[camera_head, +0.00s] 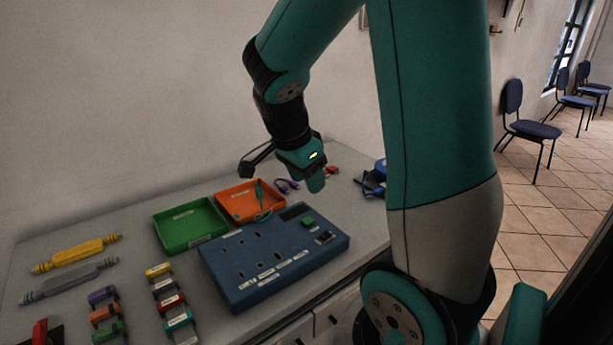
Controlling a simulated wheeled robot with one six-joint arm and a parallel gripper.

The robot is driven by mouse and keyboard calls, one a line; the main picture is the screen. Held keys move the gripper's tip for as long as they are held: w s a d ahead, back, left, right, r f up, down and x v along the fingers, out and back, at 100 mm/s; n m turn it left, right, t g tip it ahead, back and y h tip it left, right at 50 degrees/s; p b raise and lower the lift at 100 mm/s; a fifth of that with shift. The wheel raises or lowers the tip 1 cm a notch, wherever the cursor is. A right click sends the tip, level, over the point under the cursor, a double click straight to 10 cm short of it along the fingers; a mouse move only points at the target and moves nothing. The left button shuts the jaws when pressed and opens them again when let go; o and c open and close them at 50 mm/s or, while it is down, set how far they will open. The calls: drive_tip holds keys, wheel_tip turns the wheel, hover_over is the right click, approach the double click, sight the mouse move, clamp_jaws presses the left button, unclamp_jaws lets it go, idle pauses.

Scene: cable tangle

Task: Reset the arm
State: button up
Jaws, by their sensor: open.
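My gripper (314,181) hangs at the end of my teal and black arm. It is above the back right part of the table, near the orange tray. It is open, and I see nothing between its fingers, though they show only from one side. A blue box (254,256) with several slots, a green button and white labels lies on the table in front of the gripper. My upper arm hides part of the table's right side.
A green tray (190,225) and an orange tray (232,207), with a teal item in it, stand behind the box. Yellow (77,253) and grey (70,280) rods and several coloured clips lie at left. Purple and red cables lie by the gripper. Blue chairs (528,120) stand beyond.

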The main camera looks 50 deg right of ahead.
idle(0.3)
drive_tip(key=a+r+n+t+y, duration=0.2)
drive_tip(key=a+n+y, duration=0.1)
drive_tip(key=a+n, duration=0.7)
drive_tip(key=s+a+r+n+y, duration=0.2)
drive_tip(key=s+a+n, duration=0.3)
drive_tip(key=a+n, duration=0.3)
drive_tip(key=s+a+r+n+g+y, duration=0.1)
drive_tip(key=s+a+n+y, duration=0.2)
drive_tip(key=s+a+n, duration=0.3)
drive_tip(key=a+n, duration=0.3)
drive_tip(key=a, duration=0.2)
drive_tip(key=shift+a+r+n+p, duration=0.2)
drive_tip(key=shift+r+n+p, duration=0.1)
drive_tip(key=shift+r, duration=0.05)
drive_tip(key=shift+s, duration=0.1)
